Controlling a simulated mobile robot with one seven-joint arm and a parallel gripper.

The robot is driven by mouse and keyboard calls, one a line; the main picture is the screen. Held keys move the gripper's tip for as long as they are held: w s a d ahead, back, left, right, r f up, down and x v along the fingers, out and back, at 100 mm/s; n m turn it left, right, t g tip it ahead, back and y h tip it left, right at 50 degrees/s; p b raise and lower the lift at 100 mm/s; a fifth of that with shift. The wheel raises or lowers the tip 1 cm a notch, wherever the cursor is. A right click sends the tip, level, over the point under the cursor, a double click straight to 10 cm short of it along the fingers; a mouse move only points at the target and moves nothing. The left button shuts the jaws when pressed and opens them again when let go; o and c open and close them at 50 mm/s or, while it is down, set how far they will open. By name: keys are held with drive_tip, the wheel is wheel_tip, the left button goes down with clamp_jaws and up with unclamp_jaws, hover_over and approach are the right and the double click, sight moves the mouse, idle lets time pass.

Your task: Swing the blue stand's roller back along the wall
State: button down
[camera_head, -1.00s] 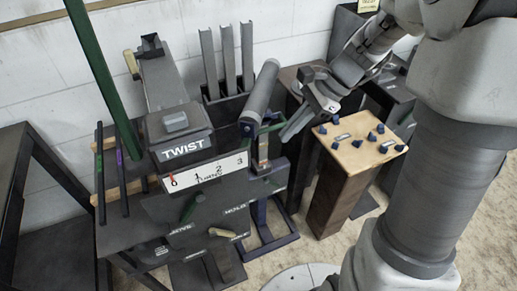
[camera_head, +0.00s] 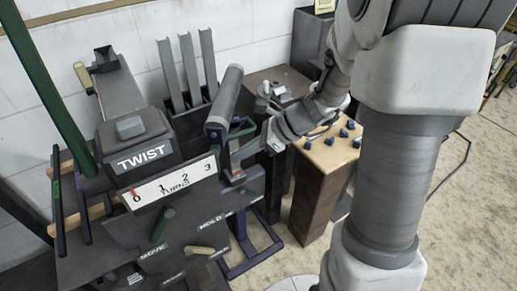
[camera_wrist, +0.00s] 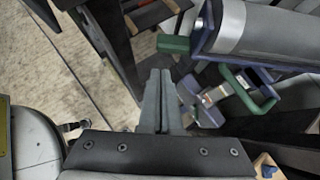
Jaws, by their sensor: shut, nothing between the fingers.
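The roller (camera_head: 225,95) is a grey cylinder with a blue collar at its near end, slanting up and back towards the wall beside the TWIST machine. The blue stand (camera_head: 252,258) has a blue base frame on the floor; the machine hides much of its upper part. My gripper (camera_head: 236,158) is shut and empty, its fingers pointing left just below and right of the roller's near end. In the wrist view the shut fingers (camera_wrist: 157,90) lie left of the roller (camera_wrist: 265,32) and its blue collar (camera_wrist: 208,27). A green handle (camera_wrist: 250,92) is right of the fingers. No contact is clear.
The TWIST machine (camera_head: 140,155) with its turns scale stands left of the roller. Grey upright channels (camera_head: 190,65) stand behind it by the white wall. A wooden-topped box (camera_head: 330,150) with blue knobs is right, under my arm. Bare floor lies at far right.

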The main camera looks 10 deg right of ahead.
drive_tip(key=shift+w+a+r, duration=0.1)
drive_tip(key=shift+w+a, duration=0.15)
drive_tip(key=shift+a, duration=0.45)
drive_tip(key=shift+w+a+r, duration=0.1)
drive_tip(key=shift+w+a, duration=0.15)
drive_tip(key=shift+a, duration=0.45)
drive_tip(key=shift+a, duration=0.2)
